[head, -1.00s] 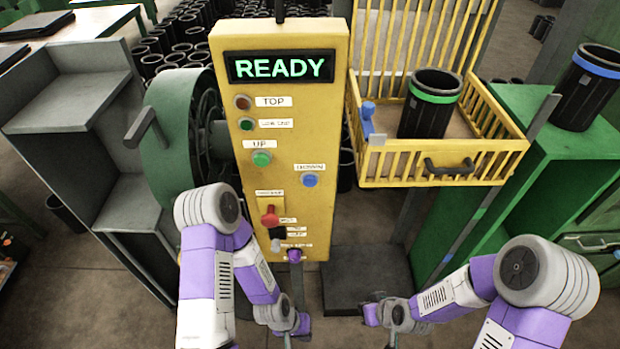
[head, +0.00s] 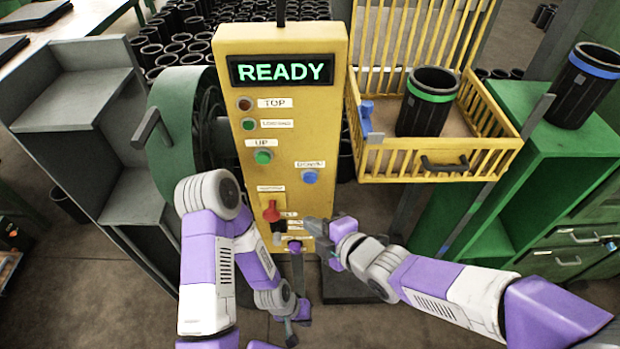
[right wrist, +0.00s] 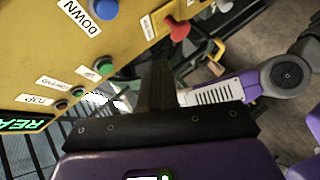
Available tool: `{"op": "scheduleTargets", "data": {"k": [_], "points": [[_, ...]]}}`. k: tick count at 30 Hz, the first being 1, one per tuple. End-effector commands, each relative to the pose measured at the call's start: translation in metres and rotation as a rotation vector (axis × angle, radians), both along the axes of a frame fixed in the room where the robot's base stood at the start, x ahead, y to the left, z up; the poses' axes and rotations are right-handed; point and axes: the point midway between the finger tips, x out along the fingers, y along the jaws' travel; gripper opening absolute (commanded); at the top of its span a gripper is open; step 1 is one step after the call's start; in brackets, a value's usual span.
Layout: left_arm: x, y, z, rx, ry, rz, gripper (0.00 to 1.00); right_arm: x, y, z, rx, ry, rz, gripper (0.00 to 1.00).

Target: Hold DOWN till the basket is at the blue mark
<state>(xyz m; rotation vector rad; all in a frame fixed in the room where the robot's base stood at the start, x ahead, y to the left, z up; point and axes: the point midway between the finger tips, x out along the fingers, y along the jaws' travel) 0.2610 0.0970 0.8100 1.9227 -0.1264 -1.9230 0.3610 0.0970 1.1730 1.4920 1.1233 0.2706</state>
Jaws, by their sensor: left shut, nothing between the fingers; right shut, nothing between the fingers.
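The yellow control panel (head: 285,120) stands upright in the head view, its screen reading READY. The round blue DOWN button (head: 310,177) is on its right side; it also shows at the top of the right wrist view (right wrist: 104,9). The yellow basket (head: 440,160) hangs right of the panel and holds a black sleeve with a green band (head: 428,105). My left gripper (head: 292,335) is shut and empty, low before the panel.
A red switch (head: 271,212) sits low on the panel, and a green UP button (head: 263,156) at its left. A green drum (head: 175,135) with a crank stands left. A blue-banded sleeve (head: 583,88) stands on the green cabinet (head: 535,150) at right. Several sleeves stand behind.

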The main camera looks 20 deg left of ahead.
Motion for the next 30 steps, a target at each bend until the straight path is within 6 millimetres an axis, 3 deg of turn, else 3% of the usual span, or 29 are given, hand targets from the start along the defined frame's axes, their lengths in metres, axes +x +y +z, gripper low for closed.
{"op": "scheduleTargets", "data": {"k": [8, 18, 30], "points": [[0.000, 0.000, 0.010, 0.000, 0.000, 0.000, 0.00, 0.014, 0.004, 0.001, -0.002, 0.005, -0.002, 0.00], [0.000, 0.000, 0.039, 0.000, 0.000, 0.000, 0.00, 0.060, 0.016, 0.002, -0.002, 0.006, -0.004, 0.00], [0.000, 0.000, 0.039, 0.000, 0.000, 0.000, 0.00, 0.085, 0.024, -0.001, 0.000, 0.004, -0.003, 0.00]]}}
